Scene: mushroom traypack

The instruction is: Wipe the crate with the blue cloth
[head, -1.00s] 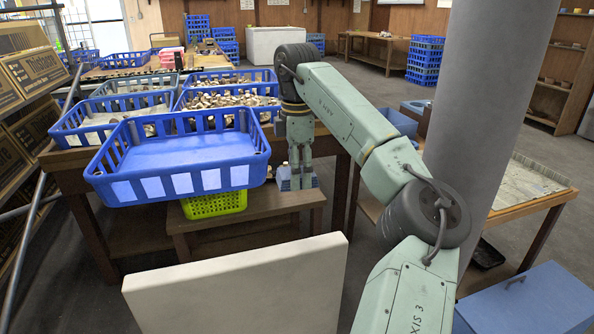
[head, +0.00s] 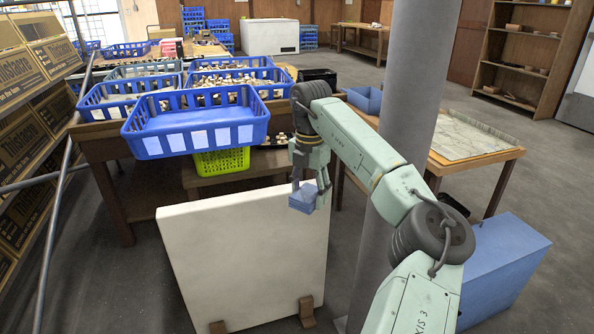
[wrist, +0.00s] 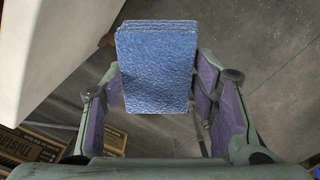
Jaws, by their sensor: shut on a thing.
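My gripper (head: 309,185) points down and is shut on the blue cloth (head: 302,199), a folded, block-like pad. The cloth hangs in the air by the upper right corner of the white panel. In the wrist view the cloth (wrist: 155,65) sits between both fingers, its broad textured face clear. The empty blue crate (head: 196,138) with white labels on its front stands at the table's near edge, left of my gripper and apart from it. Several other blue crates stand behind it, so which crate is meant I cannot tell.
A white panel (head: 245,255) stands upright on wooden feet before the table. A yellow-green crate (head: 221,161) sits on a low bench under the front crate. A grey column (head: 405,90) rises right of my gripper. A blue box (head: 505,260) is at lower right; boxes are shelved left.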

